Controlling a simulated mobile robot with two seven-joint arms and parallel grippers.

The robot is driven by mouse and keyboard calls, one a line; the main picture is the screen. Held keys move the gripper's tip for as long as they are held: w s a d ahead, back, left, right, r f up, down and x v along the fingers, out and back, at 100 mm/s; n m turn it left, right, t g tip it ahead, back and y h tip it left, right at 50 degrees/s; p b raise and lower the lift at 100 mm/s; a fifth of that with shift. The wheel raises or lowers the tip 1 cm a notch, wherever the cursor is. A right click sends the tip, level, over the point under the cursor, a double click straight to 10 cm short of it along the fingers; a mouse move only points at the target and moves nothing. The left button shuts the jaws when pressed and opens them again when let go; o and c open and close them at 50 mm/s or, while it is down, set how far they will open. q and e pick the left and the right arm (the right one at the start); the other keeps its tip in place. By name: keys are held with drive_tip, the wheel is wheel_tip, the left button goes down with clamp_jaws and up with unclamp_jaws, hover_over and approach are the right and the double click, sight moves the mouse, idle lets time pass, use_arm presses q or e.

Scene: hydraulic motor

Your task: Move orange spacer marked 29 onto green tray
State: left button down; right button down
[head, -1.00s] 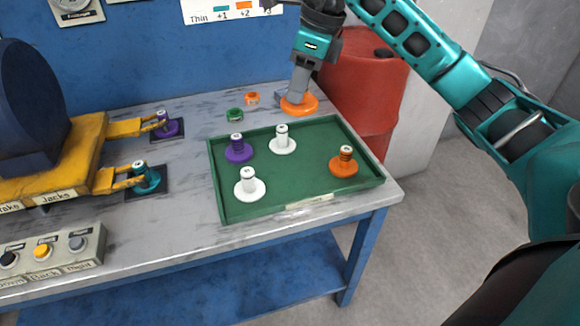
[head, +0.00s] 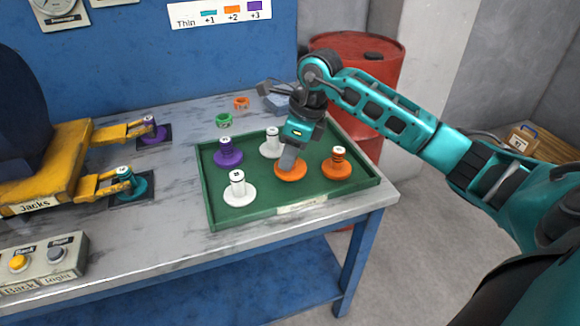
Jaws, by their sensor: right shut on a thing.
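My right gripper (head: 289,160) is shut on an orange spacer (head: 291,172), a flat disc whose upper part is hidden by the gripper. It is over the middle of the green tray (head: 257,217); I cannot tell whether it touches the tray floor. The number on it is not readable. Another orange spacer (head: 337,168) with a post stands close to its right in the tray. A purple spacer (head: 227,157) and two white spacers (head: 239,194) (head: 271,148) also stand upright in the tray. My left gripper is not in view.
A small orange ring (head: 241,103) and a green ring (head: 223,120) lie on the grey table (head: 150,215) behind the tray. The yellow jacks (head: 40,190) are at the left, with teal and purple spacers at their tips. A red barrel (head: 365,70) stands behind the table.

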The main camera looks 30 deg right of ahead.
wheel_tip(320, 180, down, 4)
drive_tip(key=shift+r+b, duration=0.25)
drive_tip(key=shift+b, duration=0.05)
drive_tip(key=shift+r, duration=0.1)
drive_tip(key=c, duration=1.3)
unclamp_jaws()
drive_tip(key=shift+f, duration=0.2)
drive_tip(key=o, duration=0.5)
drive_tip(key=shift+r, duration=0.1)
